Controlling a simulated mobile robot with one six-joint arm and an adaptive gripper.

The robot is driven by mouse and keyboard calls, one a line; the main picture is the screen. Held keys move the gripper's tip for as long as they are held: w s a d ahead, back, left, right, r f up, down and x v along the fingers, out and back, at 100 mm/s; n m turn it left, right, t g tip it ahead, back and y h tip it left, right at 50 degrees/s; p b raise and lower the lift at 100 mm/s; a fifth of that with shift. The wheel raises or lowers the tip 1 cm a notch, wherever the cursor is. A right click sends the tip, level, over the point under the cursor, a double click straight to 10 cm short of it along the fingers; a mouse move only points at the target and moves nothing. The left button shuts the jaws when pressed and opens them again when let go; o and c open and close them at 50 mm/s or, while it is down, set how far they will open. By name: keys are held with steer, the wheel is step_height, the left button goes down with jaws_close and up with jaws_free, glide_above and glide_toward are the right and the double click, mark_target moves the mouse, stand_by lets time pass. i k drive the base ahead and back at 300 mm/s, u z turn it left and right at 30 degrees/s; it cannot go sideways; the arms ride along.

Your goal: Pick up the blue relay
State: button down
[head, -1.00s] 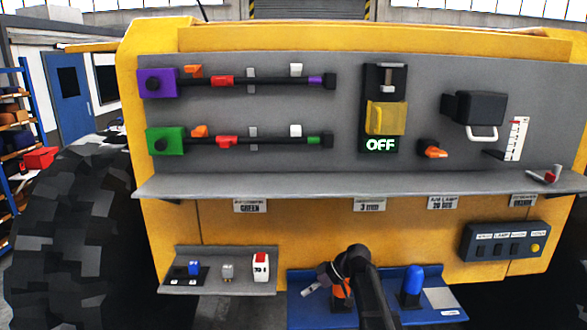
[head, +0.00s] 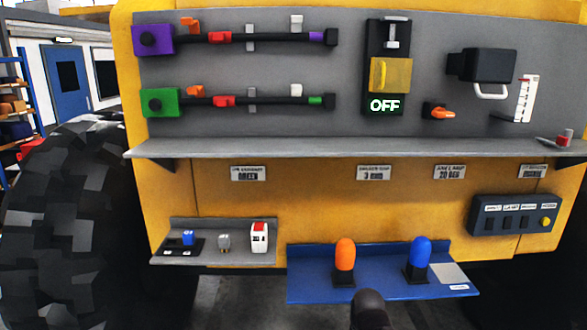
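The blue relay appears to be the small blue block (head: 188,237) on a black base (head: 182,247) with white labels, at the left of the small grey shelf (head: 215,260). A taller blue rounded cap (head: 420,252) stands upright on a black base on the blue shelf (head: 320,287). My gripper is not in view; only a dark rounded part of my arm shows at the bottom, right of centre. Nothing covers the blue block.
An orange cap (head: 345,254) stands on the blue shelf. A long grey ledge (head: 340,148) juts out above both shelves. A large tyre (head: 65,220) is at left.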

mark_target(189, 237)
steer(key=u, duration=0.75)
steer(key=i, duration=0.3)
steer(key=u, duration=0.25)
